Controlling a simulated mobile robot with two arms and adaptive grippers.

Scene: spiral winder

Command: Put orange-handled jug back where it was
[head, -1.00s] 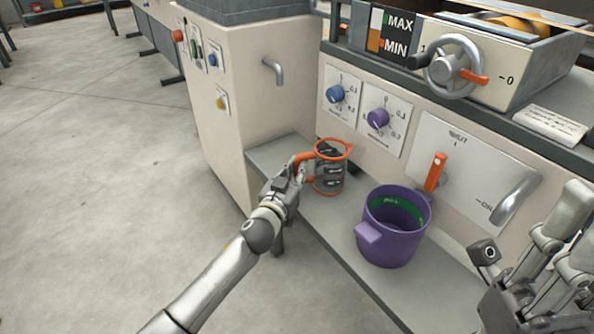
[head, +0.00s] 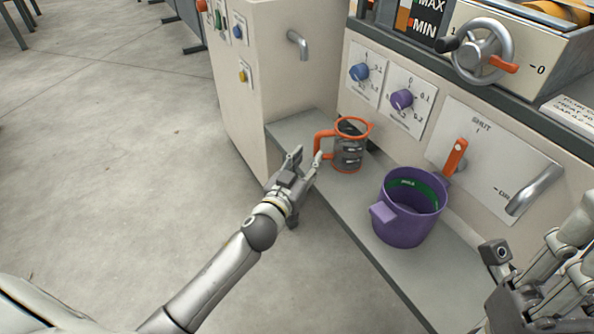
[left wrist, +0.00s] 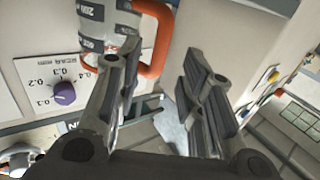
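The orange-handled jug (head: 348,153), clear with dark markings and an orange rim, stands upright on the grey shelf (head: 300,130) below the dials. Its orange handle (head: 322,145) points left. My left gripper (head: 307,160) is open and empty just in front of the handle, apart from it.
A purple jug (head: 405,215) with a green band inside stands on the shelf to the right. An orange lever (head: 455,156) and a grey spout (head: 530,190) are on the panel above it. A bent pipe (head: 298,43) juts out above the shelf's left end.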

